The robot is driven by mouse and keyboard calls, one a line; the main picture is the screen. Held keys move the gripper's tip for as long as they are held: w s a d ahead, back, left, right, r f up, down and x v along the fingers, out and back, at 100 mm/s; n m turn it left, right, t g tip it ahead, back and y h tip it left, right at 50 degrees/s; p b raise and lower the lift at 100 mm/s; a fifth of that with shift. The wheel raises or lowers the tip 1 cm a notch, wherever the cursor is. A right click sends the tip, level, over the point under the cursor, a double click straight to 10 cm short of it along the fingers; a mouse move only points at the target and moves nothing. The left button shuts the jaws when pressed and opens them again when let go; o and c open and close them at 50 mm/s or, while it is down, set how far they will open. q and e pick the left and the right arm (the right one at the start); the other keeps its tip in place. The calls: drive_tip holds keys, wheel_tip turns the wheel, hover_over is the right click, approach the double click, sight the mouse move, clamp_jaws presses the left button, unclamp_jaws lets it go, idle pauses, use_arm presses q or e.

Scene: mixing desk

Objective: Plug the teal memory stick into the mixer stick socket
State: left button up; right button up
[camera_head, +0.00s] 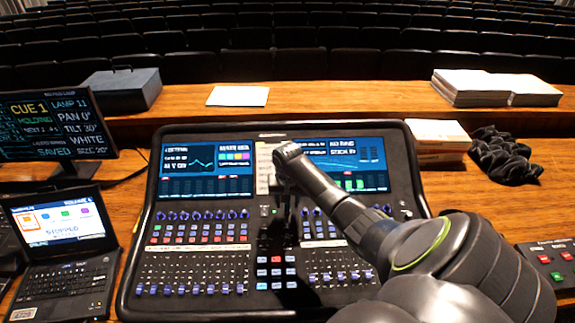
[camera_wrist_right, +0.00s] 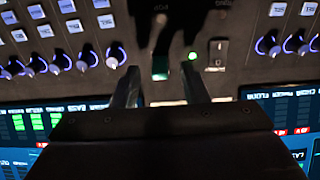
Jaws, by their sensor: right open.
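The mixer (camera_head: 130,275) lies on the wooden desk, its panel full of knobs, faders and two screens. My right gripper (camera_head: 284,213) points down at the middle of the panel, between the screens and the lit buttons. In the right wrist view its two fingers (camera_wrist_right: 161,80) are apart. A small dark teal block, seemingly the memory stick (camera_wrist_right: 160,68), stands at the panel between them, with gaps on both sides. A green light (camera_wrist_right: 193,56) glows beside it. The stick socket itself is hidden. Small screen text seems to read "STICK IN". My left gripper is not in view.
A laptop (camera_head: 68,275) and a cue monitor (camera_head: 55,125) stand at left. A grey case (camera_head: 122,90) stands behind.

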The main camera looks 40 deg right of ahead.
wheel_tip(320, 180, up, 15)
drive_tip(key=s+a+b, duration=0.1)
drive_tip(key=shift+s+r, duration=0.15)
drive_tip(key=shift+s, duration=0.05)
drive_tip(key=shift+a, duration=0.1)
idle(0.4)
